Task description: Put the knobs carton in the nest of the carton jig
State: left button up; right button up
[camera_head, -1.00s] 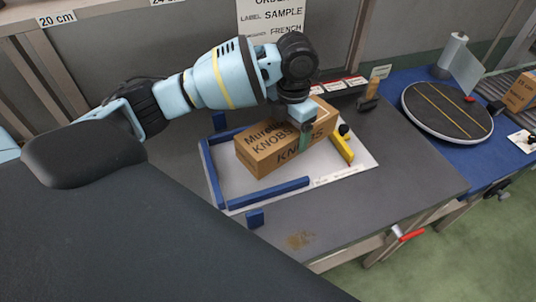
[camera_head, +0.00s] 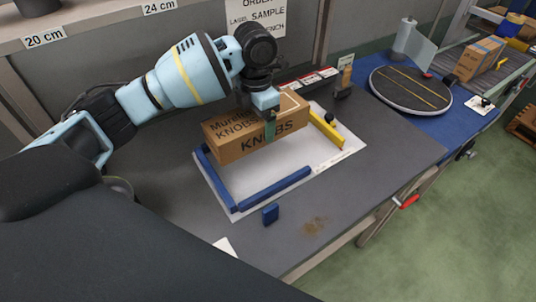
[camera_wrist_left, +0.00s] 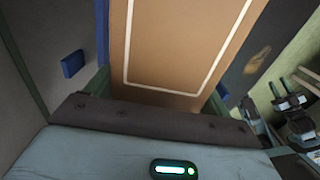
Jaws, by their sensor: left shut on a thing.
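The knobs carton (camera_head: 238,147) is a brown box with black lettering. My left gripper (camera_head: 270,128) is shut on it, fingers across its sides, and holds it over the back of the carton jig. The jig is a white plate (camera_head: 255,174) with blue rails at left and front (camera_head: 275,188) and a yellow piece (camera_head: 326,130) at right. The carton looks raised; its left end overlaps the left rail in this view, and the gap beneath is hard to judge. In the left wrist view the carton (camera_wrist_left: 185,45) shows as a brown face with a white outline. My right gripper is not in view.
A small blue block (camera_head: 270,214) stands on the grey bench (camera_head: 390,150) in front of the jig. A round dark turntable (camera_head: 410,88) is on a blue surface at right. Another carton (camera_head: 478,58) is farther right. Small cards stand behind the jig.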

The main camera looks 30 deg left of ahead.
pick_arm(q)
send_over(259, 159)
jog(key=shift+f, duration=4.95)
jog(key=shift+s, duration=0.1)
jog(key=shift+f, duration=0.15)
jog(key=o, duration=1.1)
jog(key=shift+c, duration=0.2)
notch_tip(259, 159, up, 12)
jog(key=shift+r, duration=0.15)
